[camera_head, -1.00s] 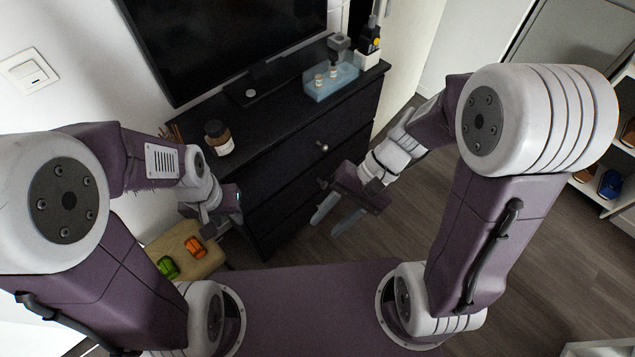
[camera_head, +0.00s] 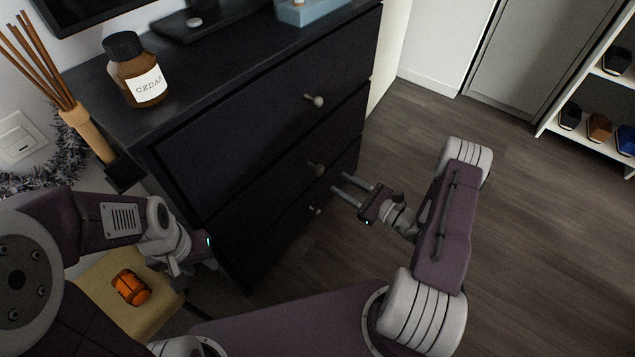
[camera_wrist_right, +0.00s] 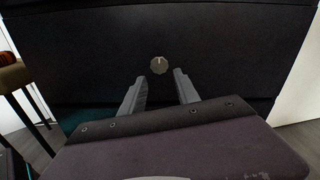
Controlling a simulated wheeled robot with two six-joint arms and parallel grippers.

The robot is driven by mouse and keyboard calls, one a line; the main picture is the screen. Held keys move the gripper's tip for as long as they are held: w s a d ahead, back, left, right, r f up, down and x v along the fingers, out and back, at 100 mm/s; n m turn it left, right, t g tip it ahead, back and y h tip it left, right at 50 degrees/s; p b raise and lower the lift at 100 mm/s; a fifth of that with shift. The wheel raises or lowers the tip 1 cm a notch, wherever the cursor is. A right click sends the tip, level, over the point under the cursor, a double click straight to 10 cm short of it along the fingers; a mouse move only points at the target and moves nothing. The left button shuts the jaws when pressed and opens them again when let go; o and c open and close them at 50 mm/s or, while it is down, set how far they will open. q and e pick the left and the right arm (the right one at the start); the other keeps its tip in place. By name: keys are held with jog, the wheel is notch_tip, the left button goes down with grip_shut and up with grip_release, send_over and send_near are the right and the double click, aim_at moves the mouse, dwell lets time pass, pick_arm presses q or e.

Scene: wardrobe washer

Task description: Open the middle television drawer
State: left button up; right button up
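The black dresser (camera_head: 235,125) under the television has three stacked drawers, each with a small round knob, and all look closed. The middle drawer's knob (camera_head: 316,170) is at the centre of its front. My right gripper (camera_head: 340,184) is open and empty, its two fingers pointing at the dresser front near the middle and lower knobs. In the right wrist view a knob (camera_wrist_right: 159,64) lies ahead, between the lines of the open fingers (camera_wrist_right: 160,88) and apart from them. My left gripper (camera_head: 205,250) is beside the dresser's left front corner; its fingers are not clearly visible.
A yellow stool (camera_head: 105,292) with an orange object (camera_head: 131,287) is at lower left. Open wooden floor (camera_head: 540,240) lies to the right.

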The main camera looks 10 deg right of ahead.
aim_at(322, 172)
jog(key=b+x, duration=0.4)
jog(key=x, duration=0.4)
jog(key=shift+w+a, duration=0.15)
jog(key=shift+a, duration=0.05)
jog(key=shift+w+a+r, duration=0.15)
jog(key=shift+w, duration=0.15)
grip_shut()
dwell(0.9)
